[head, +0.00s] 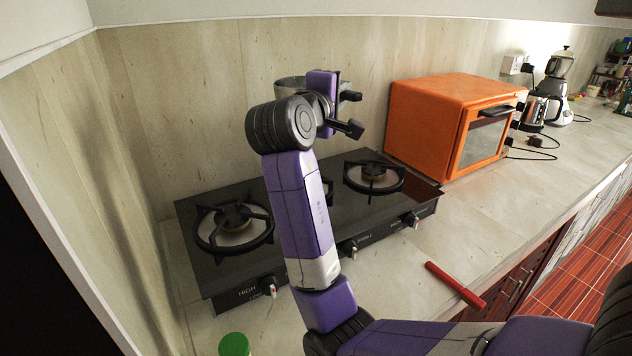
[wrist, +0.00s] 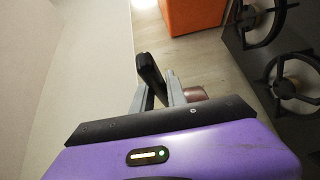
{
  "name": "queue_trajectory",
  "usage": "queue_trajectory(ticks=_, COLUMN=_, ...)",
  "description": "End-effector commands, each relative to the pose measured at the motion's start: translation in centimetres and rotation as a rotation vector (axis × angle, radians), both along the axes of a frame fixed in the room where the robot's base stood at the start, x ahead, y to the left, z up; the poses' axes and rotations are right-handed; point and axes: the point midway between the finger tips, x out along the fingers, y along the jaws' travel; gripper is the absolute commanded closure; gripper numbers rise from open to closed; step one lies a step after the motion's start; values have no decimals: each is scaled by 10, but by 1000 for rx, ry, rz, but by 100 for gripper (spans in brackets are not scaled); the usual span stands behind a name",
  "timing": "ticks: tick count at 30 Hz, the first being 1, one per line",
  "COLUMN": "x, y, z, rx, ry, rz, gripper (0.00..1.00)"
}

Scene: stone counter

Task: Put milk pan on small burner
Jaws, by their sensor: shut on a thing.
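The milk pan (head: 290,86) is a grey, round vessel in the head view, raised above the back of the stove near the wall and partly hidden by my arm. My gripper (head: 352,112) is beside it at its right, above the stove, with dark fingers pointing right. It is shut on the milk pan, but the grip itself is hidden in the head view. In the wrist view the fingers (wrist: 160,88) show near the middle. The right burner (head: 373,177) is bare and looks smaller than the left burner (head: 234,226). Part of another burner (head: 327,189) shows behind my arm.
An orange oven (head: 430,120) stands right of the stove, close to the right burner. A red stick-like object (head: 455,285) lies on the counter in front. A green-capped item (head: 234,345) is at the bottom. A kettle (head: 537,108) and blender (head: 556,75) stand far right.

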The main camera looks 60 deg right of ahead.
Motion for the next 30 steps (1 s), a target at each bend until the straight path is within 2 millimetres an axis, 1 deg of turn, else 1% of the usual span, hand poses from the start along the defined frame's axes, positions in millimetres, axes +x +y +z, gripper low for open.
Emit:
queue_trajectory(ticks=15, x=0, y=1, z=-107, rx=-2, ry=2, rz=2, gripper=100)
queue_trajectory(ticks=18, x=0, y=1, z=-124, rx=-3, ry=1, rz=1, gripper=100)
queue_trajectory(ticks=21, x=0, y=0, z=-137, rx=-4, ry=-1, rz=2, gripper=100)
queue_trajectory(ticks=28, x=0, y=0, z=-150, rx=-4, ry=-4, rz=1, gripper=100)
queue_trajectory(ticks=30, x=0, y=0, z=-160, rx=-3, ry=0, rz=0, gripper=100)
